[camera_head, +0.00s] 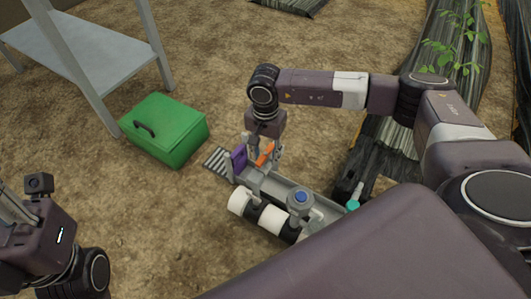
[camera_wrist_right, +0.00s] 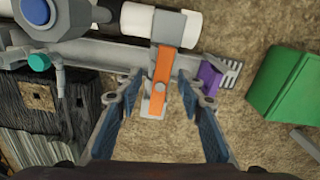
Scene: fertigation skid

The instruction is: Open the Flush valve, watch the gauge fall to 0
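An orange lever handle (camera_head: 265,153) sits on the skid's pipework, and it also shows in the right wrist view (camera_wrist_right: 162,68). No label is readable, so I cannot tell whether it is the Flush valve. My right gripper (camera_wrist_right: 158,84) is open, with one finger on each side of the lever and a gap visible on both sides. A round blue-faced part (camera_head: 301,197) stands on the pipe; I cannot tell whether it is the gauge, and no needle or reading shows.
A purple part (camera_wrist_right: 209,78) lies close beside the right finger. A white pipe (camera_head: 271,219) and a teal knob (camera_head: 352,205) are on the skid. A green box (camera_head: 165,130) stands left of it, near a grey table (camera_head: 85,50). Bare soil lies between.

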